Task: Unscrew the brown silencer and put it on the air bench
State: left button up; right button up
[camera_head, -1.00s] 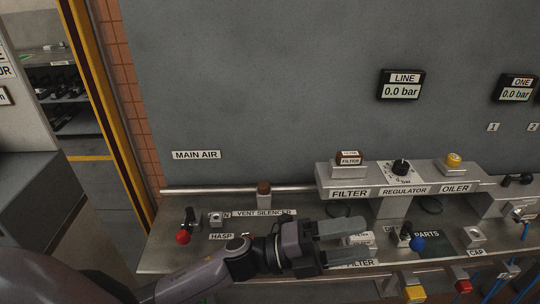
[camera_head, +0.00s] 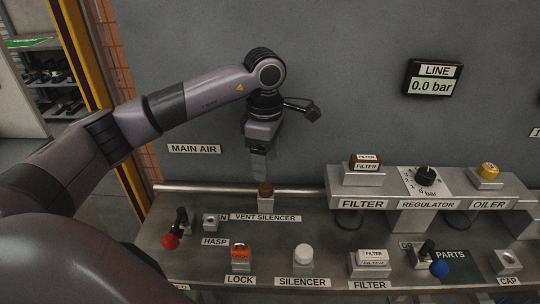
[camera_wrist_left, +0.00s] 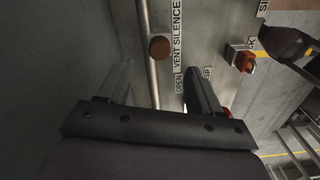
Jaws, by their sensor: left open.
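The brown silencer (camera_head: 265,189) stands upright at the pipe above the VENT SILENCER label on the air bench (camera_head: 325,225). In the left wrist view it is a round brown disc (camera_wrist_left: 160,47), ahead of the gap between the fingers. My left gripper (camera_head: 260,172) points down just above the silencer, open and empty; in the wrist view its fingers (camera_wrist_left: 155,82) are spread and the silencer is not gripped. A white round piece (camera_head: 303,252) sits on the block above the SILENCER label.
A red-knobbed lever (camera_head: 171,241), the HASP block (camera_head: 210,222) and an orange lock (camera_head: 241,251) stand at the front left. The filter and regulator shelf (camera_head: 405,203) is at the right. A blue-knobbed lever (camera_head: 439,267) is in front of it. The wall rises close behind.

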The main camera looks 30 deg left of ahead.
aim_at(266, 186)
pick_arm(q)
jog(key=shift+a+f+p, duration=0.1)
jog(key=shift+f+p, duration=0.2)
jog(key=shift+f, duration=3.15)
jog(key=c, duration=1.1)
jog(key=shift+r+n, duration=0.1)
jog(key=shift+n, duration=1.8)
jog(key=shift+n, duration=1.8)
